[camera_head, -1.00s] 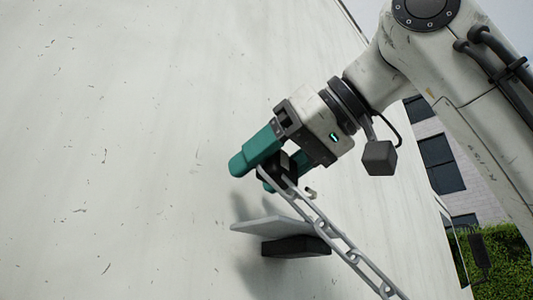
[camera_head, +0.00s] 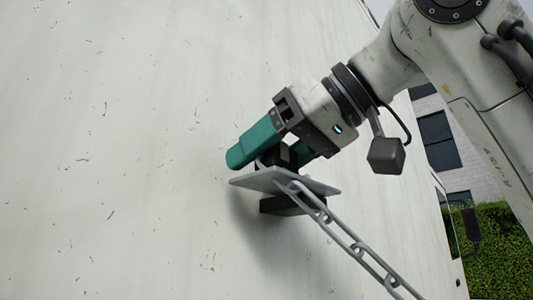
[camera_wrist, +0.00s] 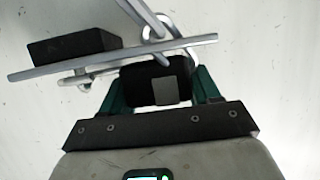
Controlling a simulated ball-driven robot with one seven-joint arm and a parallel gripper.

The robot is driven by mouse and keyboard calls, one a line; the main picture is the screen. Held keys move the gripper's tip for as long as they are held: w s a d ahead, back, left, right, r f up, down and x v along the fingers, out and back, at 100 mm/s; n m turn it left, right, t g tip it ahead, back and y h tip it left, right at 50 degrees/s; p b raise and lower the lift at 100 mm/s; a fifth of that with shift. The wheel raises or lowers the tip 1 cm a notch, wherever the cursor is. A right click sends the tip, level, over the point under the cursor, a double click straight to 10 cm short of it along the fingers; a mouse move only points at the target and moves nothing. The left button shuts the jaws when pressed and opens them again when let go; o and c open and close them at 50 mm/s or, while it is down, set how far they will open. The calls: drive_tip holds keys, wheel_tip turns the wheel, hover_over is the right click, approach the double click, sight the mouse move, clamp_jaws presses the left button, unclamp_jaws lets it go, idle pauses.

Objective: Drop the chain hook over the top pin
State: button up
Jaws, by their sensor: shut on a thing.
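My gripper (camera_head: 272,158) has teal fingers and is shut on a black block (camera_head: 275,156) on the grey chain hook. The block also shows between the fingers in the wrist view (camera_wrist: 155,82). The grey chain (camera_head: 345,240) hangs from there down to the lower right and crosses the plate's edge in the picture. A flat grey plate (camera_head: 255,181) juts from the pale wall just below the gripper; the wrist view shows it edge-on. The hook's grey bar (camera_wrist: 112,72) lies close to the plate; I cannot tell whether they touch. I cannot clearly make out the top pin.
A black block (camera_head: 280,205) sits under the plate, against the pale truck wall (camera_head: 110,150). The wall left of the gripper is bare. A hedge (camera_head: 500,260) and a building with windows (camera_head: 437,152) stand behind at the right.

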idle(0.4)
drive_tip(key=o, duration=1.3)
drive_tip(key=shift+a, duration=0.1)
drive_tip(key=b+v, duration=0.2)
drive_tip(key=v, duration=0.8)
drive_tip(key=shift+s+d+b, duration=0.15)
drive_tip(key=shift+d+b, duration=0.2)
drive_tip(key=shift+d, duration=0.05)
